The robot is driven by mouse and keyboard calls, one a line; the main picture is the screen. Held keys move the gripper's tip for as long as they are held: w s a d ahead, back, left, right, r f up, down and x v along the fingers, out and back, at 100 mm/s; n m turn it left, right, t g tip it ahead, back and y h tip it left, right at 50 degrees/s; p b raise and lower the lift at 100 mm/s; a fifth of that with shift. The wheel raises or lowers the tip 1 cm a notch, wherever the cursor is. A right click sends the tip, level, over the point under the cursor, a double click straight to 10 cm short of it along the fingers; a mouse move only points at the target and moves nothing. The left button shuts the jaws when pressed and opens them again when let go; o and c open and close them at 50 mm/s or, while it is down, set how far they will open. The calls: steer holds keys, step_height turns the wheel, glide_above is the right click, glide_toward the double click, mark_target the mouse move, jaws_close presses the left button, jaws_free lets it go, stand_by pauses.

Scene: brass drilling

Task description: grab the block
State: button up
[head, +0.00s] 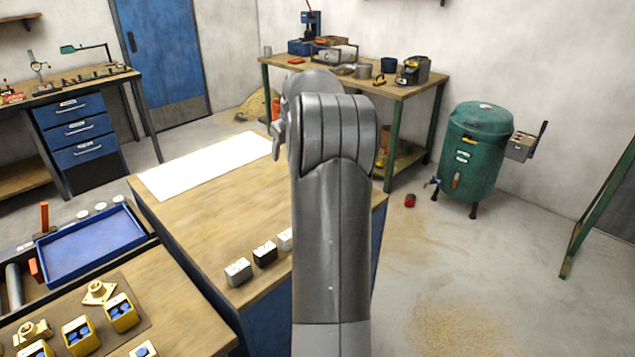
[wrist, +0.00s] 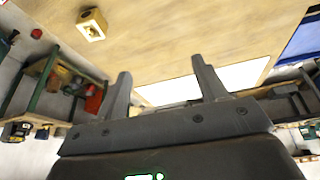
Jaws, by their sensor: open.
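A tan block (wrist: 91,24) with a dark round hole and a pale face sits on the wooden tabletop in the upper left of the wrist view. My gripper (wrist: 160,65) is open, its two fingers wide apart with nothing between them. The block lies beyond and to the left of the fingers, apart from them. In the head view my arm covers the middle of the picture and largely hides the gripper; I cannot make out the tan block there.
A blue tray (head: 90,245) and yellow boxes (head: 81,336) are at left. A green tank (head: 476,150) stands right.

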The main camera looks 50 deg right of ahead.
steer(key=s+d+f, duration=0.1)
steer(key=d+f, duration=0.3)
steer(key=d, duration=0.3)
steer(key=s+d+f, duration=0.2)
steer(key=d+f, duration=0.2)
steer(key=d, duration=0.3)
steer(key=shift+m, duration=0.4)
steer(key=x, duration=0.5)
steer(key=shift+w+d+f, duration=0.1)
steer(key=shift+w+d, duration=0.1)
steer(key=shift+w, duration=0.2)
steer(key=x, duration=0.5)
steer(key=shift+s+a+f, duration=0.1)
steer(key=shift+f, duration=0.1)
steer(key=shift+r+t, duration=0.15)
steer(key=shift+t, duration=0.15)
jaws_close()
